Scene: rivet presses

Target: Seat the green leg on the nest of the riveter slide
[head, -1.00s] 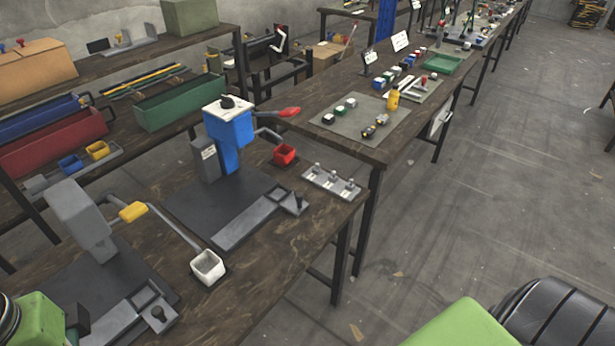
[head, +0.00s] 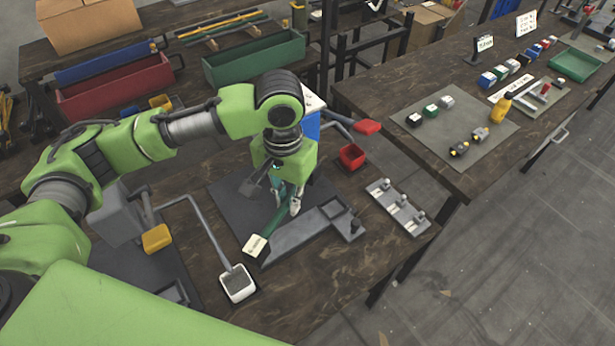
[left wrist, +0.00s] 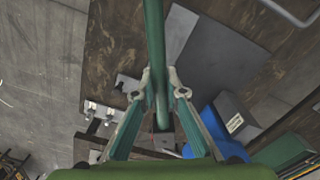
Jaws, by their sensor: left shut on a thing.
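In the left wrist view the leg (left wrist: 155,45) runs up from between the fingertips (left wrist: 160,90). The grey riveter slide (head: 295,238) lies just right of and below the leg, with its square nest (head: 331,209) at the far end. The leg looks apart from the nest; its height above the base is hard to tell. My right gripper is out of view.
A grey riveter with a yellow-ended lever (head: 156,238) stands left. A grey pin rack (head: 398,207) lies right of the slide. The second table (head: 400,110) holds small parts.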

